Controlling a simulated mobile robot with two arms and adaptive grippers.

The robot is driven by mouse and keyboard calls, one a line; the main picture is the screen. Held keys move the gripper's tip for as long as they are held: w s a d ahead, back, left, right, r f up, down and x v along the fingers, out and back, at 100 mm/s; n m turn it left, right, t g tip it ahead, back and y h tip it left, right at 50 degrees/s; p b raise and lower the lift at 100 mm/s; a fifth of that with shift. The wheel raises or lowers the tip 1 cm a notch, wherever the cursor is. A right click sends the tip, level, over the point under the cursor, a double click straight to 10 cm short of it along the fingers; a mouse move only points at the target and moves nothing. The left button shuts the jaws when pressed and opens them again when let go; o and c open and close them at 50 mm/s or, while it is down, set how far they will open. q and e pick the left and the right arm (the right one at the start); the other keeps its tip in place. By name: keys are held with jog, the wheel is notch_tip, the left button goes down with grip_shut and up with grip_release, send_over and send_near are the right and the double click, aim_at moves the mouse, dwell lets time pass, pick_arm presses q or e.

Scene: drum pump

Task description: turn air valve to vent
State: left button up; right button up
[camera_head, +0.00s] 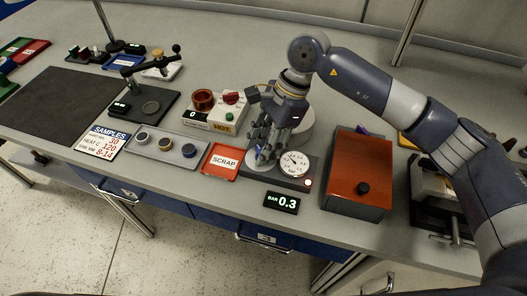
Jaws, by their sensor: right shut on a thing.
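My right gripper (262,155) reaches down from the right arm over the grey base (280,177) with the pressure gauge. Its fingers are shut on the air valve's small blue handle (258,154), which is mostly hidden by them; I cannot tell which way the handle points. The white round gauge (294,163) sits just right of the fingers. A black display (282,203) in front reads BAR 0.3. My left gripper is not in view.
An orange-topped box (356,172) with a black knob stands close on the right. A red SCRAP tray (223,161) lies just left of the valve base. A dark mat (60,103) lies far left.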

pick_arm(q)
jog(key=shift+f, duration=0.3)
pick_arm(e)
jog(key=shift+o, duration=0.2)
jog(key=o, duration=1)
jog(key=shift+o, duration=0.2)
jog(key=v, duration=1.2)
jog(key=shift+w+a, duration=0.1)
jog(key=shift+a, duration=0.05)
